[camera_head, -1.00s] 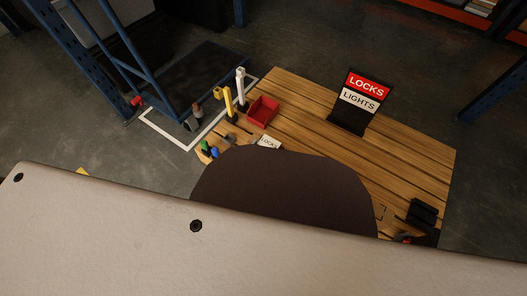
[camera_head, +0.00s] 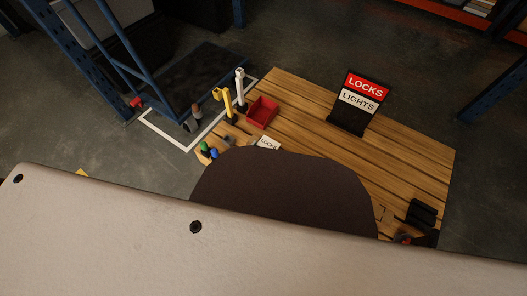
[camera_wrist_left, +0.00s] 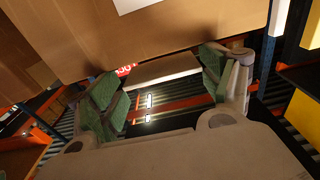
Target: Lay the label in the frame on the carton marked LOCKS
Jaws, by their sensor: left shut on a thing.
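A large brown carton (camera_wrist_left: 190,25) fills the top of that view, just beyond the fingertips. A white patch (camera_wrist_left: 135,3) shows on it at the top edge; no LOCKS mark or frame is readable. My right gripper is not in view.
The wooden table (camera_head: 410,165) holds a sign reading LOCKS and LIGHTS (camera_head: 361,92), a red bin (camera_head: 262,111) and a black holder (camera_head: 421,213). A blue trolley (camera_head: 195,80) stands left of it. My own pale and dark parts hide the lower head view.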

